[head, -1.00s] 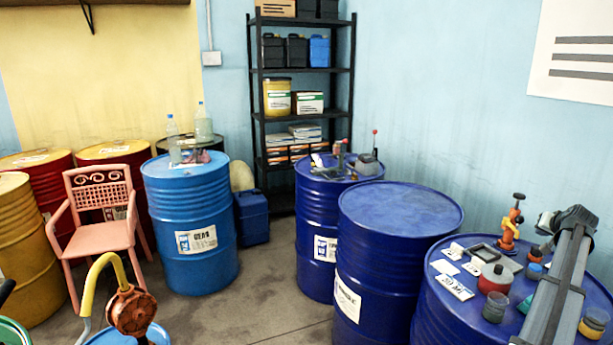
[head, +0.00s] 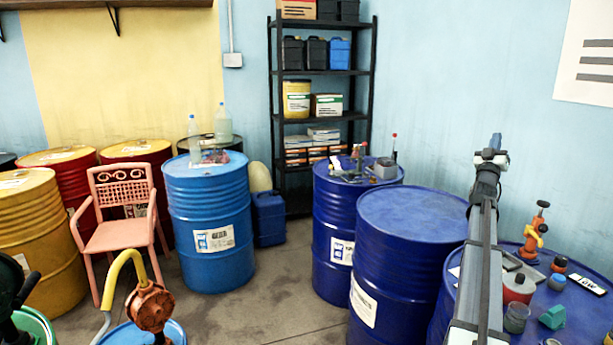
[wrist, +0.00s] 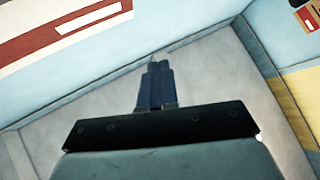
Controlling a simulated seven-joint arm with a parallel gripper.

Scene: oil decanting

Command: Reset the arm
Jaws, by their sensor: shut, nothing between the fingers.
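My gripper (wrist: 156,82) shows in the wrist view with its two dark fingers pressed together and nothing between them. Bare grey surface and pale blue wall lie beyond the fingertips. In the head view my arm rises from the bottom right, and its end (head: 493,158) stands up in front of the blue wall. It appears above and in front of the right-hand blue drum, apart from the things on it.
The right-hand drum (head: 452,280) bears an orange hand pump (head: 534,232), a red jar (head: 518,288) and other small items. An empty-topped blue drum (head: 411,212) stands left of my arm. A black shelf (head: 322,74) and pink chair (head: 121,233) stand farther back.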

